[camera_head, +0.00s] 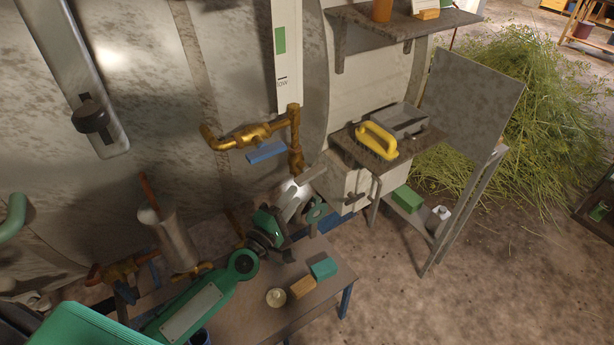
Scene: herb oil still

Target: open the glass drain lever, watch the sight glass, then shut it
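The sight glass gauge (287,55) is a tall white strip on the still's wall at upper middle, with a green band and a "LOW" mark near its lower end. Below it is a brass valve (252,136) with brass pipework. A blue lever (267,152) sits just under this valve, roughly in line with its pipe. My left gripper (305,196) is below and right of the lever, apart from it in the picture. Its fingers are foreshortened against grey metal parts, so their opening is unclear. My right gripper is not in view.
A low table (325,281) below holds a teal block (323,269), an orange-brown block (302,287) and a round pale item (276,298). A side stand at right carries a yellow-handled brush (377,140). Another brass valve (120,268) is at lower left. Cut herbs (535,110) lie behind.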

